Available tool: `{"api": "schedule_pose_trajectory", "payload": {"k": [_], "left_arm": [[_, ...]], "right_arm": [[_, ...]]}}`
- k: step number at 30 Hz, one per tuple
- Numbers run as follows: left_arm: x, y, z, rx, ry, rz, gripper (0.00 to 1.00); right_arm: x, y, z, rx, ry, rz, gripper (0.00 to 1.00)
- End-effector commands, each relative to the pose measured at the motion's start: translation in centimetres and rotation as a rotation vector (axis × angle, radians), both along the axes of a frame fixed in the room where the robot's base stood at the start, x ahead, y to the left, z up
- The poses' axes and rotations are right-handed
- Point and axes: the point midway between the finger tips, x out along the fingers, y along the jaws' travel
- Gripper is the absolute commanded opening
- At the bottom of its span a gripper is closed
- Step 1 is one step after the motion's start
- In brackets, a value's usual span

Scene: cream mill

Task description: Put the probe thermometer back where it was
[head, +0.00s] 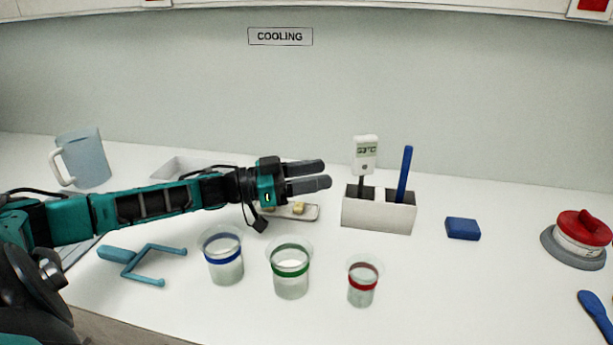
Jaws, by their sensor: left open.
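The white probe thermometer (364,155) stands upright in the left slot of the white two-slot holder (377,217). Its display shows a reading. A blue stick-like tool (404,175) leans in the holder's right slot. My left gripper (328,174) is open and empty. Its two fingers point right, to the left of the thermometer and apart from it in the picture. The lower end of the thermometer is hidden inside the holder. My right gripper does not show.
Three clear cups with blue (224,267), green (290,272) and red (362,284) bands stand in front. A small tray (310,213) lies beneath my gripper. A blue block (463,228) and a red-topped device (579,238) are right. A jug (84,158) stands back left.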

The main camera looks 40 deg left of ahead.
Motion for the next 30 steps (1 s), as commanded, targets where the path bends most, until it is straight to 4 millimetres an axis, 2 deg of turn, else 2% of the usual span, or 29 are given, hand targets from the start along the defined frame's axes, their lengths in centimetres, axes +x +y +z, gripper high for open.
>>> {"api": "schedule_pose_trajectory", "payload": {"k": [10,26,30], "left_arm": [[-1.0,0.8,0.0,0.0,0.0,-0.001,0.51],[-0.9,0.8,0.1,0.001,-0.003,0.001,0.51],[-0.3,0.7,1.0,0.015,-0.039,0.022,0.51]], "right_arm": [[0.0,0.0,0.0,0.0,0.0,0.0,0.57],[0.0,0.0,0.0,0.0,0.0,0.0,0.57],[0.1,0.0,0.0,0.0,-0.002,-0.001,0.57]]}}
